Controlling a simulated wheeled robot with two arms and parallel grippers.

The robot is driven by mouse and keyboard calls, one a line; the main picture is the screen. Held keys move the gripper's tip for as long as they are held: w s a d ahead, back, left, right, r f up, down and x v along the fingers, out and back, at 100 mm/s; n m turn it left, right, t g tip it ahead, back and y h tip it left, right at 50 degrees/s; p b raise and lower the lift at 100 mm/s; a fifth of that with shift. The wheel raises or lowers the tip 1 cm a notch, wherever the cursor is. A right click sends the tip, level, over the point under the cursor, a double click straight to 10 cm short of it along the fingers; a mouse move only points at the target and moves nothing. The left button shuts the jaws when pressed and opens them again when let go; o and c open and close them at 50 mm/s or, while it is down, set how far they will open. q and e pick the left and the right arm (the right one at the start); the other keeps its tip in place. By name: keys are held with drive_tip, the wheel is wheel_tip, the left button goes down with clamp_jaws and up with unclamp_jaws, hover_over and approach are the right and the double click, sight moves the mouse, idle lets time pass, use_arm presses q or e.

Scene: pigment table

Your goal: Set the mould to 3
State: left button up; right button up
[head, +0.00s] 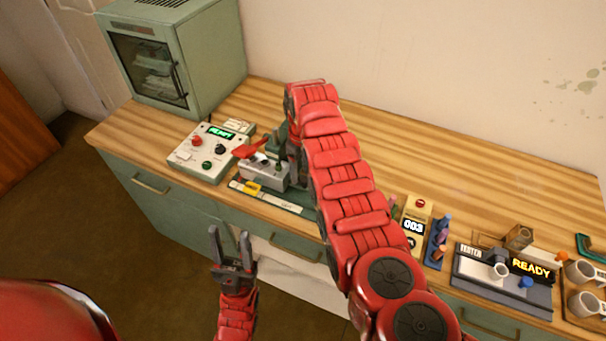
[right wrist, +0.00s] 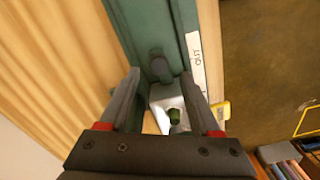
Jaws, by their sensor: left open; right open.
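A grey metal block (head: 262,171) with a red lever (head: 250,148) sits on the green press-like device on the counter; I cannot tell for sure which part is the mould. In the right wrist view a pale metal block (right wrist: 160,96) with a dark green knob (right wrist: 175,116) lies between and beyond my fingers, beside a green rail marked OUT. My right gripper (right wrist: 168,85) is open above it, with nothing held; in the head view my right arm partly hides the device. My left gripper (head: 230,240) is open and empty in front of the counter's edge.
A control box (head: 208,150) with a green display and knobs stands left of the device. A green cabinet (head: 190,60) is behind. To the right are a box reading 003 (head: 413,226), a tester reading READY (head: 530,267) and cups (head: 583,272). The back of the counter is clear.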

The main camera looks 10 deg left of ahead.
wheel_tip(320, 180, up, 15)
drive_tip(key=b, duration=0.1)
drive_tip(key=shift+f, duration=0.1)
idle(0.3)
